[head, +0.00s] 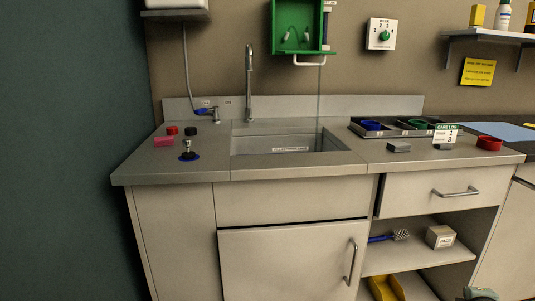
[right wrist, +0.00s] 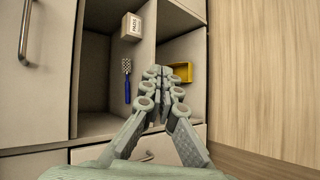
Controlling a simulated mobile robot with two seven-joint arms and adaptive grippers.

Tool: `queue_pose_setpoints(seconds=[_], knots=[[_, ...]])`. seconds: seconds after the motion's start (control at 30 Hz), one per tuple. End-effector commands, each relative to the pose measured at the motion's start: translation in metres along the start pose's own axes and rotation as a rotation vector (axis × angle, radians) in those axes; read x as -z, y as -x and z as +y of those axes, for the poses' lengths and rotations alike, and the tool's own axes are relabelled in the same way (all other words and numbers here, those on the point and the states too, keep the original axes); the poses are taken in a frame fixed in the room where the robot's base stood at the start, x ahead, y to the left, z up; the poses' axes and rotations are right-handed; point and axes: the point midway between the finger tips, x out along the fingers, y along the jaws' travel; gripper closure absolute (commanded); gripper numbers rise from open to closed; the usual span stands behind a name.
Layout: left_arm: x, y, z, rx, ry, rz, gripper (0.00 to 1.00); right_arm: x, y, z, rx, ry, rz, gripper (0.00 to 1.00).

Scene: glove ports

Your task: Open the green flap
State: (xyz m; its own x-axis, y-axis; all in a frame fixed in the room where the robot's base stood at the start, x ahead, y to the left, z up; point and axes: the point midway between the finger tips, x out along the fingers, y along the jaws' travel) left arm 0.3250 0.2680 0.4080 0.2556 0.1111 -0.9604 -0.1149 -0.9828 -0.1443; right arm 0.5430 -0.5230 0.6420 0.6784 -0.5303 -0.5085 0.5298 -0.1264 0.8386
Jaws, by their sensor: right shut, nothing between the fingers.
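The green flap is not clearly distinguishable. A green wall box (head: 297,27) hangs above the sink at the top of the head view, cut off by the frame edge. Its front shows a recessed green interior with a pale, curved fitting. A white bar handle (head: 310,61) sits at its lower edge. My right gripper (right wrist: 158,72) is shut and empty in the right wrist view, in front of the open shelves and far below the green box. A small part of my right arm shows at the bottom right of the head view. My left gripper is not in view.
The shelves below hold a brush (head: 391,237), a small box (head: 440,236) and a yellow bin (head: 386,288). The front counter edge is mostly clear.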

Motion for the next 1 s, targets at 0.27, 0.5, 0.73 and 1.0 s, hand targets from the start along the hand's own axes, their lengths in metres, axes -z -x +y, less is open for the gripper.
queue_pose_setpoints(seconds=[0.27, 0.5, 0.73, 1.0], knots=[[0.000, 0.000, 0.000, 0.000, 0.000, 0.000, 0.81, -0.055, 0.019, -0.106, 0.206, -0.272, -0.137, 1.00], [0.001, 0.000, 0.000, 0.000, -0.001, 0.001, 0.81, -0.066, 0.042, -0.175, 0.330, -0.458, -0.218, 1.00], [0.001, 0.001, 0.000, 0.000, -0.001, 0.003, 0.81, -0.013, 0.069, -0.241, 0.463, -0.613, -0.199, 1.00], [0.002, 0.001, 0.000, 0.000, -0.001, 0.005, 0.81, 0.090, 0.128, -0.319, 0.676, -0.863, -0.166, 1.00]])
